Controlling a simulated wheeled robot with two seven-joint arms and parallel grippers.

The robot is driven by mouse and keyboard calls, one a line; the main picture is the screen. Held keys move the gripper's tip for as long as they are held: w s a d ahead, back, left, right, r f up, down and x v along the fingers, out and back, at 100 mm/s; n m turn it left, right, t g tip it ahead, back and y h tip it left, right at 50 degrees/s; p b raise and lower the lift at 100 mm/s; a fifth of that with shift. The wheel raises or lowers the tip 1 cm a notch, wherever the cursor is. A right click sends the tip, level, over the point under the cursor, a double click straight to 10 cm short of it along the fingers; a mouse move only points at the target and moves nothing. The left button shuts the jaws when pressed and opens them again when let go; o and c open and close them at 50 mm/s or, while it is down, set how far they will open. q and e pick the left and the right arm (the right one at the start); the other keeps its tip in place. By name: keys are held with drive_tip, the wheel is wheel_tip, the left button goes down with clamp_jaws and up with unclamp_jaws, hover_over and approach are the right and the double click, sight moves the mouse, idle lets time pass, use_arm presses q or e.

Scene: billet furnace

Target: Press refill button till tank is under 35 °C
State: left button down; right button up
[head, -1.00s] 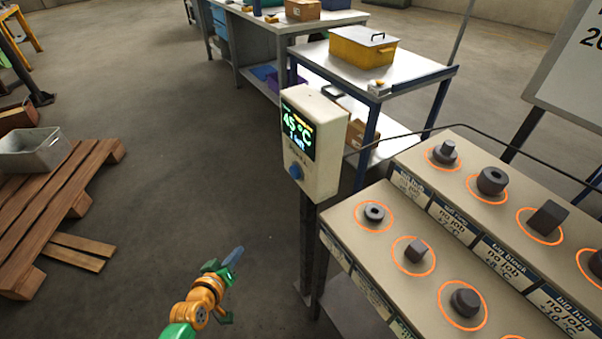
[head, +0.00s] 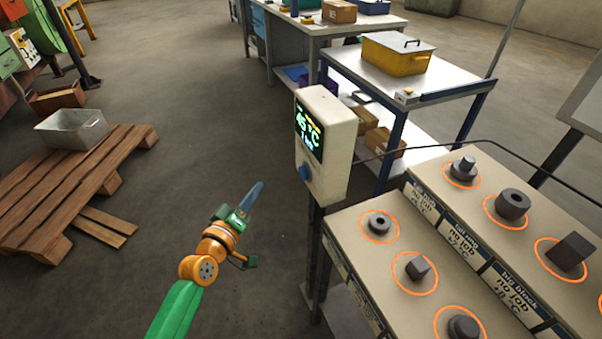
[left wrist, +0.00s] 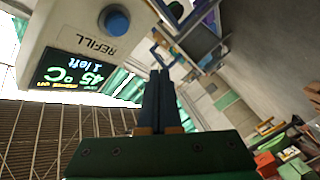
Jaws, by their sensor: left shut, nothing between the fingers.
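The pale control box (head: 330,130) stands on a dark post. Its screen (head: 308,128) reads 45 °C, and in the left wrist view the screen (left wrist: 75,75) also reads "1 left". The blue refill button (head: 304,172) is below the screen. In the left wrist view the button (left wrist: 115,20) sits beside the word REFILL. My left gripper (head: 254,192) is shut and empty, left of the box and slightly lower than the button, apart from it. Its closed dark fingers (left wrist: 160,95) show in the left wrist view. My right gripper is not in view.
A stepped bench (head: 345,222) with several dark metal parts in orange rings stands to the right. A wooden pallet (head: 70,185) with a grey bin (head: 72,130) is at left. A cart with a yellow box (head: 398,55) stands behind the control box. The floor between is clear.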

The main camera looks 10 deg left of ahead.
sight(304, 173)
use_arm(q)
drive_tip(key=w+d, duration=0.4)
drive_tip(key=d, duration=0.2)
drive_tip(key=shift+w+d, duration=0.25)
drive_tip(key=shift+d, duration=0.15)
drive_tip(key=shift+w+d, duration=0.1)
idle(1.6)
drive_tip(key=shift+w+d, duration=0.15)
drive_tip(key=shift+d, duration=0.1)
drive_tip(key=shift+w+d, duration=0.3)
drive_tip(key=shift+d, duration=0.15)
idle(0.9)
drive_tip(key=shift+a, duration=0.1)
drive_tip(key=shift+s+a, duration=0.55)
drive_tip(key=shift+a, duration=0.1)
